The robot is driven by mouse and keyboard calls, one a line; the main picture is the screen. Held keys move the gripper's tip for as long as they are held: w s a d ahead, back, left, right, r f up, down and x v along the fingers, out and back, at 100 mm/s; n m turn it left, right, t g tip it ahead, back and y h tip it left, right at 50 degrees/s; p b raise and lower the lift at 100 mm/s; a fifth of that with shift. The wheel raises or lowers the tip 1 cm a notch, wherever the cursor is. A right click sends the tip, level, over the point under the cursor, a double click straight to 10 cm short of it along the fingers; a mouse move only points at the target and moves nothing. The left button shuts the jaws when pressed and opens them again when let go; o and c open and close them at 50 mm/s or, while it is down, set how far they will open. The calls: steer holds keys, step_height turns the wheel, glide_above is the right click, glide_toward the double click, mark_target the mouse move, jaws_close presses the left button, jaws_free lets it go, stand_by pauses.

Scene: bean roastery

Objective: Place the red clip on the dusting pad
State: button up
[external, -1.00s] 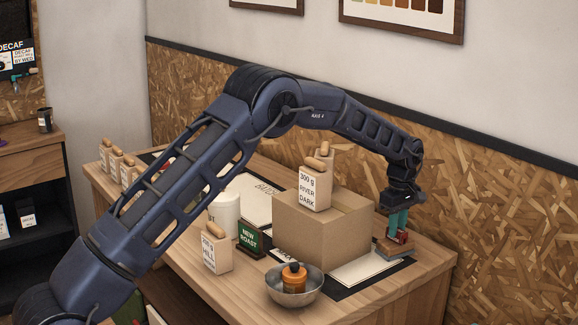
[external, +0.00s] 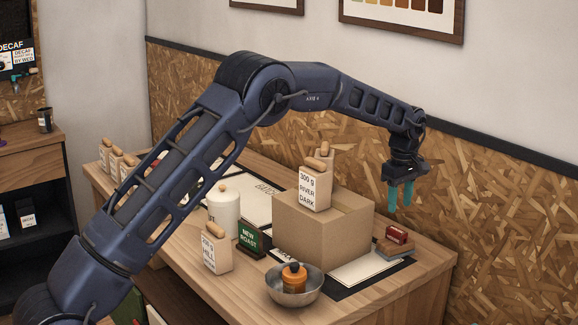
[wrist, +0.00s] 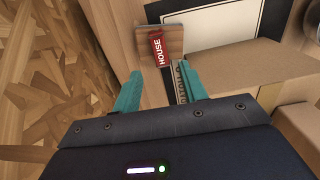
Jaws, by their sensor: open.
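The red clip (external: 397,234) rests on a low flat block with a brown top and grey edge, which I take to be the dusting pad (external: 384,248), at the table's back right. In the wrist view the red clip (wrist: 157,47), marked HOUSE, lies on the wood-coloured top of the pad (wrist: 177,42). My gripper (external: 399,205) hangs above the clip, clear of it, with its teal fingers apart and nothing between them. In the wrist view my gripper (wrist: 160,72) points toward the clip and pad.
A cardboard box (external: 318,240) carrying coffee bags (external: 315,188) stands left of the pad. A white sheet on a dark mat (external: 358,270) lies beside it. The right table corner is bare.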

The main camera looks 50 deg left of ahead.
steer(key=s+d+r+m+t, duration=0.1)
steer(key=s+r+m, duration=0.1)
steer(key=s+r, duration=0.55)
steer(key=s+r+m, duration=0.2)
steer(key=s+r, duration=0.3)
steer(key=r, duration=0.6)
steer(key=s+d+r+m+t, duration=0.15)
steer(key=s+r, duration=0.25)
steer(key=s, duration=0.5)
steer(key=s+d+r+m, duration=0.1)
steer(key=s+r+m, duration=0.3)
steer(key=s, duration=0.6)
steer(key=s+d+f+m, duration=0.1)
steer(key=s+f+m, duration=0.1)
steer(key=s, duration=0.9)
steer(key=s+f+m+t, duration=0.1)
steer(key=s+f+m, duration=0.1)
steer(key=s, duration=0.9)
steer(key=s+d+f+m+t, duration=0.1)
steer(key=s+m, duration=0.3)
steer(key=s, duration=0.8)
steer(key=shift+d+f, duration=0.3)
steer(key=shift+f, duration=0.35)
steer(key=shift+m, duration=0.25)
